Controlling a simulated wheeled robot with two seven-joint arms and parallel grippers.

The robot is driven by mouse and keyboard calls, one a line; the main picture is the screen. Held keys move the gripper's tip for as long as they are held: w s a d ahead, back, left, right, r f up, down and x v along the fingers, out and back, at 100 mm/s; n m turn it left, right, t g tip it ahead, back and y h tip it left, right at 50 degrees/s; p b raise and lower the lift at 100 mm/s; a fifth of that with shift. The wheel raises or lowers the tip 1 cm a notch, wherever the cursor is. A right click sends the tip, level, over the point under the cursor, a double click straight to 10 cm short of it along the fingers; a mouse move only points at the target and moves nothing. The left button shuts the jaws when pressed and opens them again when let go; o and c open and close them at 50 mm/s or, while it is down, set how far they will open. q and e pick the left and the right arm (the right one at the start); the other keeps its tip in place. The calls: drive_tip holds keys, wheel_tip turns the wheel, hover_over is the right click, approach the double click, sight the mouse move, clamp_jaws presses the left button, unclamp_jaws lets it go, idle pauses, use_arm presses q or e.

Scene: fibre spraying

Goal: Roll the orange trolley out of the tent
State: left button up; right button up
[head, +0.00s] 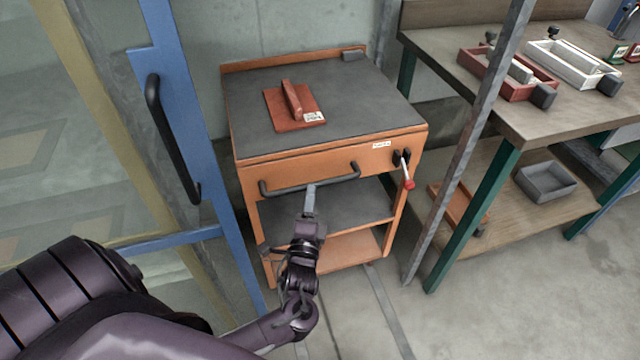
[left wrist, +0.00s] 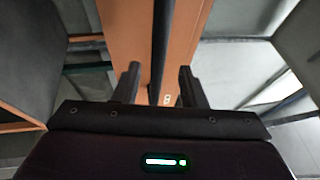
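The orange trolley (head: 330,148) stands against the back wall, with a dark top, a lower shelf and a dark bar handle (head: 330,182) across its front. My left gripper (head: 311,192) is at this handle, near its middle. In the left wrist view, the fingers of my left gripper (left wrist: 159,80) are spread, with the dark handle bar (left wrist: 160,45) between them and gaps on both sides. Whether the fingertips reach past the bar is hard to tell. A lever with a red tip (head: 407,178) sits at the trolley's front right. My right gripper is not in view.
A blue-framed door (head: 178,105) with a black handle stands close on the left. A grey post (head: 468,145) and a workbench (head: 545,108) with trays stand on the right. A red float (head: 295,106) lies on the trolley top. Bare floor (head: 520,290) shows at the lower right.

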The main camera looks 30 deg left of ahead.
sight(312, 183)
use_arm(q)
drive_tip(key=x, duration=0.5)
drive_tip(key=shift+f, duration=0.2)
drive_tip(key=shift+c, duration=0.4)
clamp_jaws()
